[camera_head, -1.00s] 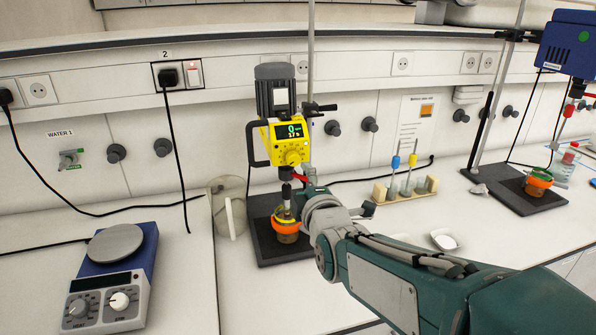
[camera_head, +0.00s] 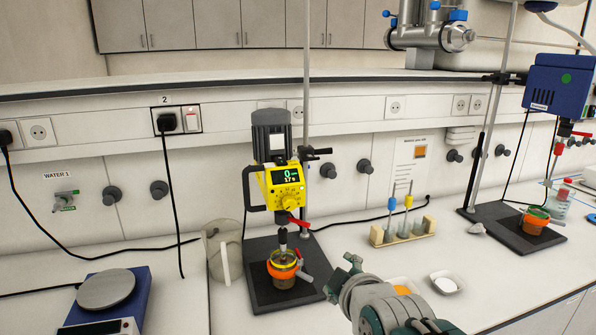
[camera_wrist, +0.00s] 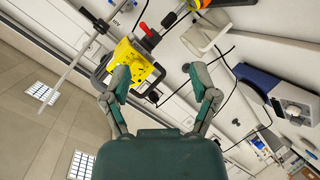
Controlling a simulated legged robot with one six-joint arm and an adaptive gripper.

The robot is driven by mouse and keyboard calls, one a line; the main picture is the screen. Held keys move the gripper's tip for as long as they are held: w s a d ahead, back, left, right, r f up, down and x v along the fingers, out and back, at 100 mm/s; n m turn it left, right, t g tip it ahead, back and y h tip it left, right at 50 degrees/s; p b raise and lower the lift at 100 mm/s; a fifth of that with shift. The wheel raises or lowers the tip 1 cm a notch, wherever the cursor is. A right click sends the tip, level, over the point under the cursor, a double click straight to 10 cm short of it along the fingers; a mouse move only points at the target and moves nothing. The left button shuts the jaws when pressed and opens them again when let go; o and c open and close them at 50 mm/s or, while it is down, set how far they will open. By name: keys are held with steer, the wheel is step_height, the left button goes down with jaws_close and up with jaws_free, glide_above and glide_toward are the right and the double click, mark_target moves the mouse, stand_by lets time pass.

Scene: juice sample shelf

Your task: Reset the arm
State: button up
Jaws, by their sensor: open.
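My gripper shows in the wrist view (camera_wrist: 155,75) with its two fingers spread apart and nothing between them. In the head view my gripper (camera_head: 348,268) is at the lower middle, to the right of the yellow stirrer (camera_head: 285,185). The stirrer stands over a small jar with an orange band (camera_head: 283,270) on a black base plate (camera_head: 262,296). The gripper looks apart from the jar. The wrist view is tilted and shows the yellow stirrer (camera_wrist: 140,62) beyond the fingers.
A wooden rack (camera_head: 405,232), a small white dish (camera_head: 446,283) and a blue stirrer (camera_head: 561,90) are to the right.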

steer(key=s+d+f+m+g+h, duration=0.1)
steer(key=s+d+f+m+g, duration=0.2)
steer(key=s+m, duration=0.3)
steer(key=s+d+f+m+g+h, duration=0.1)
steer(key=s+d+f+m+g, duration=0.2)
steer(key=s, duration=0.7)
steer(key=d+m+g, duration=0.1)
steer(key=d+m, duration=0.1)
steer(key=m, duration=0.1)
steer(key=shift+s+f+m+h, duration=0.2)
steer(key=shift+s+m+h, duration=0.1)
steer(key=shift+s+m, duration=0.1)
